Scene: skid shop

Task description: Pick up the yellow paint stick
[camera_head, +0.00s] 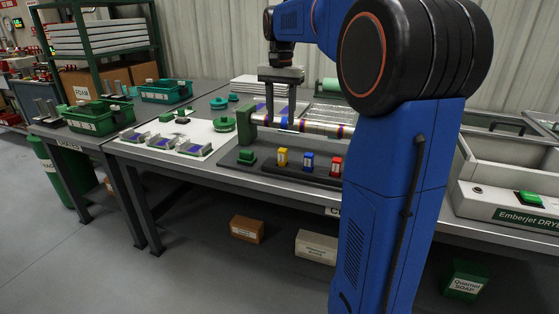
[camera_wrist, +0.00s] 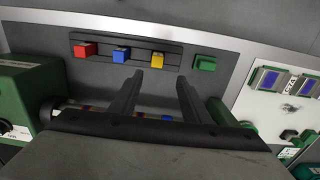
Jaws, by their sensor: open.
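The yellow paint stick (camera_head: 282,157) stands in a dark holder strip on the bench, between a green block (camera_head: 247,156) and the blue paint stick (camera_head: 308,161). In the wrist view the yellow stick (camera_wrist: 157,59) lies just beyond my fingertips, roughly in line with the gap between them. My gripper (camera_head: 279,118) points down with its two fingers apart and empty, over the banded metal tube (camera_head: 325,128) behind the sticks. The wrist view shows the open fingers of my gripper (camera_wrist: 160,77) with nothing between them. The stick is not touched.
The red paint stick (camera_head: 336,166) stands at the right end of the row, beside my blue arm. The banded tube runs close behind the row. A white mat (camera_head: 200,130) with small parts lies to the left. A grey basin unit (camera_head: 500,200) stands at the right.

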